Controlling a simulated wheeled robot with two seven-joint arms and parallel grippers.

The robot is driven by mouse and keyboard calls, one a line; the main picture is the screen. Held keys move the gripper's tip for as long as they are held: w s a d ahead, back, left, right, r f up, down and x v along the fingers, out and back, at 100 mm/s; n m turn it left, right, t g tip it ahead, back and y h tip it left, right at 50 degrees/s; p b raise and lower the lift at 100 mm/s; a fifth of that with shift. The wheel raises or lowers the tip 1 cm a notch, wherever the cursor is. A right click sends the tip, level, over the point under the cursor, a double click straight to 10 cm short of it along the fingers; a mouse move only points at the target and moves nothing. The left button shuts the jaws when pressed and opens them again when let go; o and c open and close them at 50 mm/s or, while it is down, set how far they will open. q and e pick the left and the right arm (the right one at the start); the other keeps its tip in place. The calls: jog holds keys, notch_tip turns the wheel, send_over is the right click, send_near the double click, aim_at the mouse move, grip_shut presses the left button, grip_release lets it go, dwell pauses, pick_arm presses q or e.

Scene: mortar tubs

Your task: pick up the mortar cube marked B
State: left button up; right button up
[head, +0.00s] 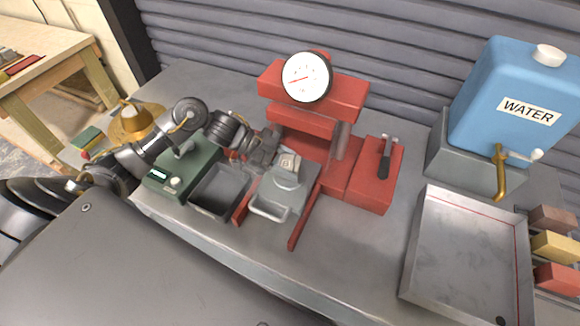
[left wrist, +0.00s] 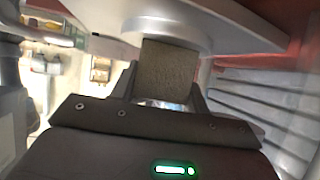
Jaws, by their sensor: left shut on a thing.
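A small grey mortar cube (head: 289,163) is in the red press (head: 340,165), above its grey sliding plate (head: 290,195). Any letter on it is too small to read in the head view. My left gripper (head: 277,158) reaches in from the left and is shut on the cube. In the left wrist view the cube (left wrist: 168,72) sits between the two fingers, close below a round metal platen (left wrist: 190,28). No letter shows on the face seen there. I cannot tell whether the cube still touches the plate. My right gripper is not in view.
A green scale box (head: 185,168) and a dark tub (head: 221,188) stand left of the press. A red lever box (head: 378,172) stands to its right. A shallow metal tray (head: 470,255) and a blue water tank (head: 510,105) are at the right. Coloured blocks (head: 556,246) lie beyond.

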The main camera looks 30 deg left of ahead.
pick_arm(q)
jog(key=shift+r, duration=0.15)
jog(key=shift+c, duration=0.2)
jog(key=shift+r, duration=0.2)
jog(key=shift+a+r+b, duration=0.2)
jog(key=shift+a+b, duration=0.05)
jog(key=shift+b, duration=0.25)
jog(key=s+a+b, duration=0.3)
jog(key=a+b, duration=0.1)
jog(key=a, duration=0.8)
notch_tip(320, 180, up, 14)
jog(key=b, duration=0.1)
